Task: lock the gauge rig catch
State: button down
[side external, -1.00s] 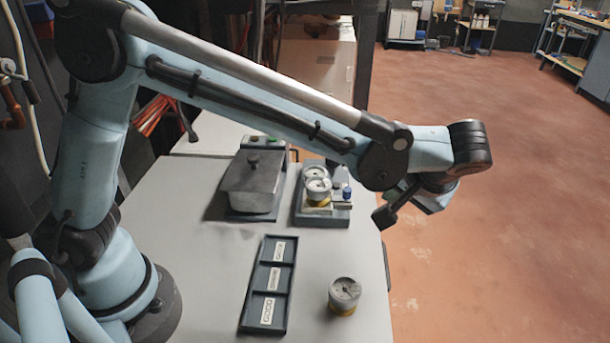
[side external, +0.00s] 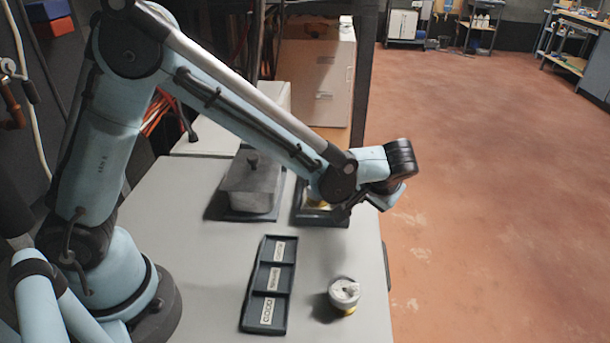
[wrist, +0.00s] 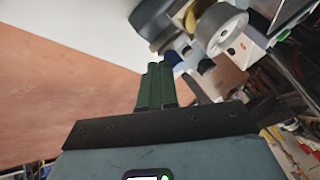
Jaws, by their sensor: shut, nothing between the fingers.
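The gauge rig (side external: 312,218) stands on the back right of the table in the side view, mostly hidden behind my arm; a bit of yellow and its dark base show. In the wrist view the rig (wrist: 150,16) fills the upper middle, with a round white gauge (wrist: 222,30) and a blue part (wrist: 172,58). My gripper (wrist: 157,72) is shut and empty, its green fingers together and pointing at the rig close to the blue part. I cannot tell whether they touch. I cannot make out the catch or its position for certain.
A grey lidded box (side external: 251,186) stands left of the rig. A dark label tray (side external: 271,286) with three compartments lies in front. A loose round gauge (side external: 344,292) stands right of the tray. The table's right edge runs close beside the rig and gauge.

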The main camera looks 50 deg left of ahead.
jog(key=shift+s+a, duration=0.4)
jog(key=shift+a, duration=0.25)
jog(key=shift+s+a, duration=0.4)
jog(key=shift+a, duration=0.2)
jog(key=d, duration=0.3)
jog(key=d+r, duration=0.1)
jog(key=d, duration=0.1)
jog(key=shift+w+d, duration=0.35)
jog(key=shift+w, duration=0.05)
jog(key=v, duration=0.9)
jog(key=s+a+m+t+h, duration=0.1)
jog(key=s+a+h, duration=0.2)
jog(key=s+a, duration=0.2)
jog(key=s+a+m+t+h, duration=0.2)
jog(key=s+a, duration=0.3)
jog(key=a, duration=0.6)
jog(key=shift+s+a+h, duration=0.25)
jog(key=shift+s+h, duration=0.15)
jog(key=shift+h, duration=0.3)
